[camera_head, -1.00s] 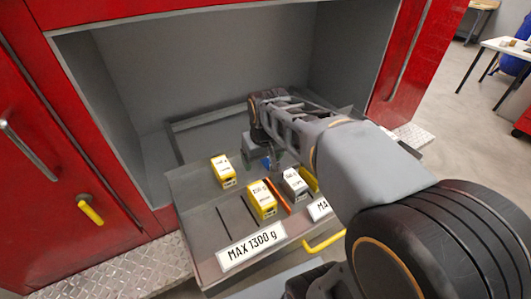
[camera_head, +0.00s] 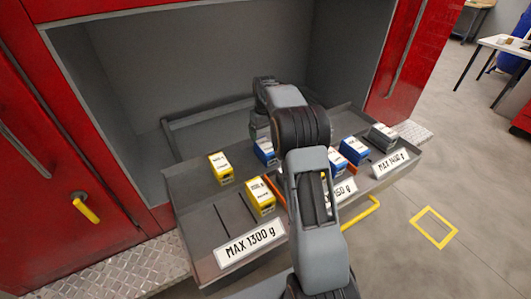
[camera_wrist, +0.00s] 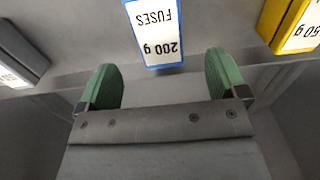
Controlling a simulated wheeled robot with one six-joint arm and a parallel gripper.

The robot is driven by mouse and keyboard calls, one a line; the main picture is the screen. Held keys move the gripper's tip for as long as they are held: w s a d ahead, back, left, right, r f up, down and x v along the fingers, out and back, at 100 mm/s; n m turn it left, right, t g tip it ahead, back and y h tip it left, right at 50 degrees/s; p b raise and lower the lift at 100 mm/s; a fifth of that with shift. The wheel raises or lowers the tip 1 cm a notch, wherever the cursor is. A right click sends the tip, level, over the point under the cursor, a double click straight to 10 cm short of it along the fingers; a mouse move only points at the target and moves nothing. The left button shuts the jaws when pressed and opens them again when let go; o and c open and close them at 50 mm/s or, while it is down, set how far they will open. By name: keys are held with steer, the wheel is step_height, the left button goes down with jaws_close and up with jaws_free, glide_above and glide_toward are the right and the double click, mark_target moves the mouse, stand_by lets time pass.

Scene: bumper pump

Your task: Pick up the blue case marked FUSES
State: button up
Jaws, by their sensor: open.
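The blue case marked FUSES (camera_wrist: 156,38), with a white label also reading 200 g, shows upside down at the top of the wrist view. My gripper (camera_wrist: 165,82) is open, its two green pads on either side of the case's near end in the picture. The case lies just beyond the fingertips, with nothing between the pads. In the head view, a blue case (camera_head: 265,151) left of my arm in the drawer appears to be this one. Its label is too small to read there, and my fingers are mostly hidden by the arm.
The pulled-out drawer (camera_head: 207,226) has sections labelled with weight limits. Yellow cases (camera_head: 220,168) (camera_head: 261,197) stand left of my arm. More blue cases (camera_head: 354,149) and a grey case (camera_head: 383,136) stand at right. In the wrist view, a yellow case (camera_wrist: 290,24) and a grey case (camera_wrist: 20,52) flank FUSES.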

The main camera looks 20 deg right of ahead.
mark_target(265, 145)
steer(key=shift+s+d+f+p, duration=0.1)
steer(key=shift+f+p, duration=0.25)
steer(key=shift+f, duration=4.45)
steer(key=c, duration=1)
steer(key=shift+c, duration=0.5)
steer(key=shift+r, duration=0.15)
